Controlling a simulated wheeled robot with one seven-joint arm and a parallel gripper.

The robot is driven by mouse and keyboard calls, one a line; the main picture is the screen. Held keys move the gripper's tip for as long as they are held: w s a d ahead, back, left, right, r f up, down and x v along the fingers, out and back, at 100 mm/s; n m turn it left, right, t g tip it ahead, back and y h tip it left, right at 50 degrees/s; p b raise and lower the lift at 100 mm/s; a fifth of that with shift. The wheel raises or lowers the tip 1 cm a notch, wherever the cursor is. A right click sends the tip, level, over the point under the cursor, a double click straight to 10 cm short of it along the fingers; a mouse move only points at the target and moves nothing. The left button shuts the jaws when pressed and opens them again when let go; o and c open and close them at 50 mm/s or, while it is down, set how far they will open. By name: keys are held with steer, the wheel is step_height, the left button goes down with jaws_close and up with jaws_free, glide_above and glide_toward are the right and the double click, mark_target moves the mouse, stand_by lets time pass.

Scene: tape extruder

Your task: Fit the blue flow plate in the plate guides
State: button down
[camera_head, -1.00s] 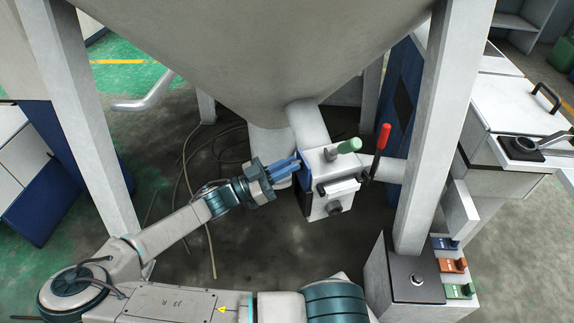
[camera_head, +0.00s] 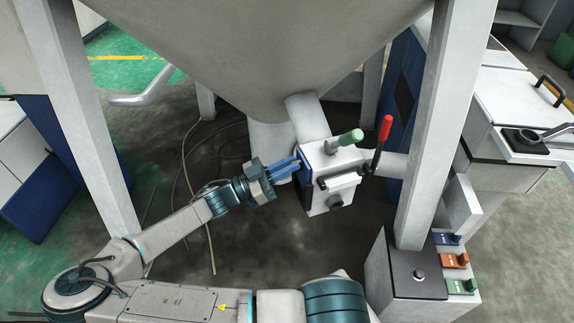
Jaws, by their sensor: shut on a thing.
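The fingers and the box hide most of the plate and the plate guides. I cannot tell how deep the plate sits in the guides.
A grey stand (camera_head: 418,272) at the lower right carries blue (camera_head: 446,239), orange (camera_head: 454,261) and green (camera_head: 461,286) pieces. Grey frame posts stand left (camera_head: 80,120) and right (camera_head: 440,120). Cables (camera_head: 185,160) lie on the floor behind my arm.

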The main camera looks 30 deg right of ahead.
steer(key=shift+f+b, duration=1.5)
steer(key=shift+f, duration=0.95)
steer(key=c, duration=1.4)
jaws_free()
steer(key=p+v, duration=0.1)
steer(key=v, duration=1.2)
steer(key=shift+a+p, duration=0.35)
steer(key=shift+a, duration=0.05)
